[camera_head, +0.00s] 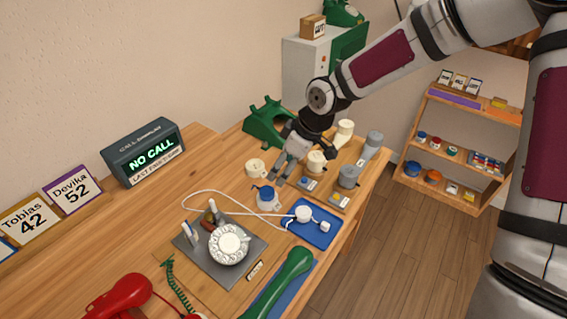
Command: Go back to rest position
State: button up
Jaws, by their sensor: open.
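My gripper (291,161) hangs at the end of my arm, above the far right part of the wooden table (215,166). Its fingers point down and look parted, with nothing seen between them. It is close to a cream cylinder (316,163) and a white-and-blue jar (267,196); I cannot tell whether it touches either. A rotary dial (229,244) sits on a grey plate in front. A green handset (283,282) lies at the front edge and a red handset (121,297) at the lower left.
A call display (148,155) reads "NO CALL". Name cards (71,192) stand at the left. A blue tray (318,234) holds a white corded piece. Grey and cream cylinders (349,176) stand in a wooden tray. Shelves (456,146) stand at the right, with bare floor before them.

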jog(key=s+d+r+m+t+h, duration=0.1)
jog(key=s+d+r+m+h, duration=0.5)
jog(key=s+d+r, duration=0.75)
jog(key=s+d+r+m+t+y, duration=0.1)
jog(key=s+d+r+m, duration=0.1)
jog(key=s, duration=0.5)
jog(key=s+d+r+m+t, duration=0.1)
jog(key=s+r+m, duration=0.4)
jog(key=s+r, duration=0.1)
jog(key=shift+s+d+r+y, duration=0.35)
jog(key=shift+r+y, duration=0.05)
jog(key=shift+r, duration=0.1)
